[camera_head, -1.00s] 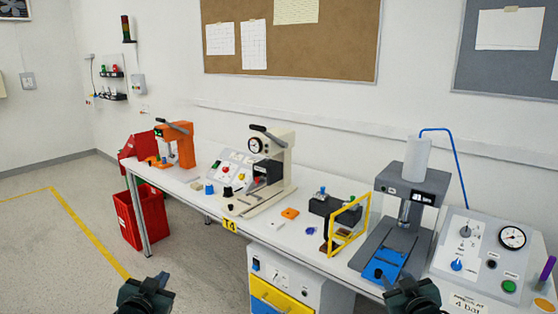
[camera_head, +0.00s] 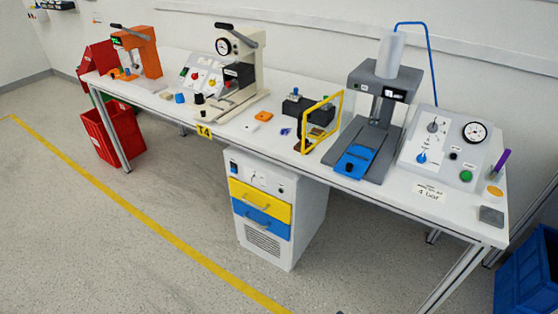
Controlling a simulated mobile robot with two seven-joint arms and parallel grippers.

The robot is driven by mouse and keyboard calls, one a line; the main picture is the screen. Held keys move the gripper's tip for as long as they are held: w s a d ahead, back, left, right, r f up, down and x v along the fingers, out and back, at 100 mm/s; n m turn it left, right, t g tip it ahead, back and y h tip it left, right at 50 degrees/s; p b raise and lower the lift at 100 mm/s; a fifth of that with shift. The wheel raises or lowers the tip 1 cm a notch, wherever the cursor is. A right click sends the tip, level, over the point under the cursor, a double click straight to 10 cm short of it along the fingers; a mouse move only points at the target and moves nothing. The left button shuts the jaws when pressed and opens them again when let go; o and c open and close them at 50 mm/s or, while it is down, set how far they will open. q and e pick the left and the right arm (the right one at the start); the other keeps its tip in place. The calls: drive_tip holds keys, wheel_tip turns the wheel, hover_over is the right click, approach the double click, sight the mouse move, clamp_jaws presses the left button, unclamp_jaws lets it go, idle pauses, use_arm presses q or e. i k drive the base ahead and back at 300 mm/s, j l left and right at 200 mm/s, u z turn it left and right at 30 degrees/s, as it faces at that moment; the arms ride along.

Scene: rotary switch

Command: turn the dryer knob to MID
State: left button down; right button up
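A white cabinet (camera_head: 310,215) stands under the bench, with a yellow drawer (camera_head: 260,199), a blue drawer (camera_head: 262,222) and a grille below. Its top panel carries a small blue-and-dark switch (camera_head: 233,167) and a small dark knob-like part (camera_head: 281,189). This may be the dryer, but its labels are too small to read, and I cannot tell the knob's setting. Neither of my grippers shows in the head view now.
The white bench (camera_head: 226,133) carries an orange press (camera_head: 146,58), a cream press (camera_head: 248,75), a grey press (camera_head: 385,125) and a gauge panel (camera_head: 450,150). A red bin (camera_head: 112,140) stands left, a blue crate (camera_head: 530,275) lower right. The floor before the cabinet is clear.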

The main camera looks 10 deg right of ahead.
sight(253, 179)
drive_tip(key=i+j, duration=0.15)
drive_tip(key=i, duration=0.45)
drive_tip(key=i+j, duration=0.15)
drive_tip(key=i, duration=0.4)
drive_tip(key=l+z, duration=0.05)
